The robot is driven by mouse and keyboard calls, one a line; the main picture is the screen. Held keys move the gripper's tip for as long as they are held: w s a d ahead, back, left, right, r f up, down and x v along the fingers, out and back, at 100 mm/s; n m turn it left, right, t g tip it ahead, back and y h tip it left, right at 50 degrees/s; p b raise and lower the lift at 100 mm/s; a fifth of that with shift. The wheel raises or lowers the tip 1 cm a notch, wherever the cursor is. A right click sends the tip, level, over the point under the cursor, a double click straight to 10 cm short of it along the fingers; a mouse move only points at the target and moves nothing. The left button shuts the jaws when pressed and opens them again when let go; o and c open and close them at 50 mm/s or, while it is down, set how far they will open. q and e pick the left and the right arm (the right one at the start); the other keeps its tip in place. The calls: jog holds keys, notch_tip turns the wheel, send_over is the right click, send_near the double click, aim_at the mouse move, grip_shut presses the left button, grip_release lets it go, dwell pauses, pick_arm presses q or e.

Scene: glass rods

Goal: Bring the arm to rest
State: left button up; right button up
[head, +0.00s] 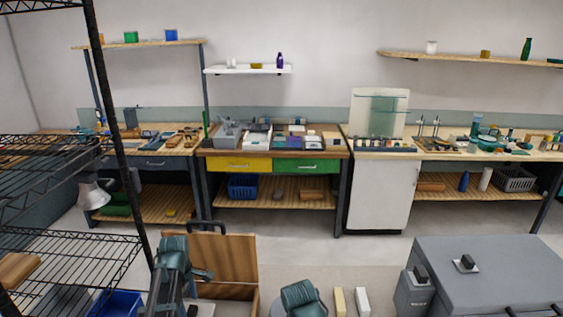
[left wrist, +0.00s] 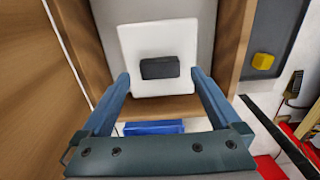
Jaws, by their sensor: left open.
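In the left wrist view, my left gripper (left wrist: 159,74) is open, with its two blue fingers spread wide and nothing between them. Beyond the fingers is a white square plate (left wrist: 137,42) with a dark block (left wrist: 160,67) on it, inside a wooden-sided space. I cannot tell how far the fingertips are from the block. In the head view, my left arm stands at the lower left, in front of an open wooden box (head: 226,262); its gripper is not clearly made out there. Part of my right arm shows at the bottom centre, and its gripper is not visible.
A black wire rack (head: 70,240) stands close on the left. A grey cabinet (head: 490,262) is at the lower right. Benches with a yellow drawer (head: 236,165) and a green drawer (head: 305,166) line the back wall. A yellow block (left wrist: 263,61) shows in the wrist view.

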pick_arm(q)
jog(key=shift+f+b, duration=0.75)
jog(key=shift+f, duration=0.45)
pick_arm(e)
jog(key=shift+f, duration=1.15)
pick_arm(q)
jog(key=shift+r, duration=0.2)
pick_arm(e)
jog(key=shift+r, duration=0.2)
pick_arm(q)
notch_tip(320, 180, up, 12)
jog(key=p, duration=1.3)
notch_tip(320, 180, down, 13)
jog(key=b, duration=1.3)
jog(key=shift+b, duration=0.3)
notch_tip(320, 180, up, 11)
jog(key=p, duration=1)
jog(key=shift+d+f+p, duration=0.15)
jog(key=shift+d+p, duration=0.1)
jog(key=shift+p, duration=0.1)
pick_arm(e)
notch_tip(320, 180, up, 10)
jog(key=shift+f, duration=0.2)
jog(key=shift+r, duration=0.1)
